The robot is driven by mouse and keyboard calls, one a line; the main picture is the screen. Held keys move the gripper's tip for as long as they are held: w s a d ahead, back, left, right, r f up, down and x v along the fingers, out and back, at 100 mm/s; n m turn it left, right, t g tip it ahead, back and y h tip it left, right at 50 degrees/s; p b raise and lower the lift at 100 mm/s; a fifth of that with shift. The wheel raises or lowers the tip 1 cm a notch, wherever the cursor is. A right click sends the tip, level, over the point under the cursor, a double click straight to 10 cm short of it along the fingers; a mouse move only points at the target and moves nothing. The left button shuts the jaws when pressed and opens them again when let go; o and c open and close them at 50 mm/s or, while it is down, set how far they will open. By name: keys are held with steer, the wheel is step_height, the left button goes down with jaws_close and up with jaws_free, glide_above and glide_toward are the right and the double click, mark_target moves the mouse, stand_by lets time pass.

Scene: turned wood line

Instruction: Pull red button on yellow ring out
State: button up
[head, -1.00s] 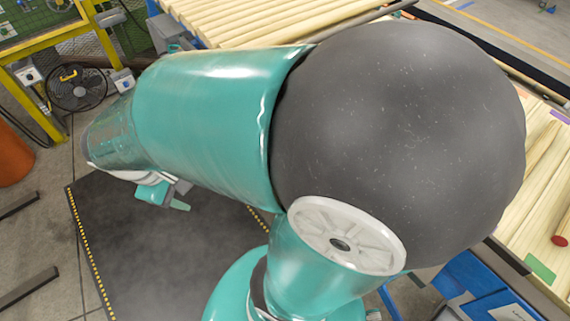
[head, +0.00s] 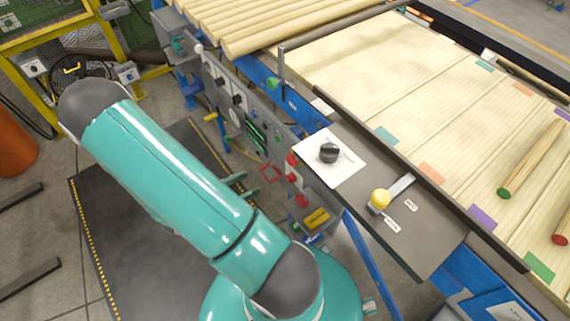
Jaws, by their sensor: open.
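Small red parts (head: 292,161) show on the low grey control panel at the centre, with another red part (head: 302,201) lower down. A yellow ring under any of them is too small to make out. My gripper (head: 243,186) shows as two green fingertips, apart from each other, poking out from behind my teal arm. It is open and looks empty, left of the red parts. The rest of my gripper is hidden by the arm.
A grey control panel (head: 221,82) with knobs runs below the wood line. A black knob (head: 329,152) on a white plate and a yellow-topped slide lever (head: 380,199) sit on a brown shelf. A yellow box (head: 316,218) is low at the centre. Dark mat (head: 120,240) lies clear.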

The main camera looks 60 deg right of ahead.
mark_target(289, 162)
steer(key=shift+n+t+h, duration=0.4)
steer(key=shift+n+h, duration=0.1)
steer(key=shift+n, duration=0.4)
steer(key=x, duration=0.5)
steer(key=f+x, duration=0.1)
steer(key=x, duration=0.3)
steer(key=f+x, duration=0.1)
steer(key=x, duration=0.4)
steer(key=shift+s+d, duration=0.2)
steer(key=shift+s, duration=0.05)
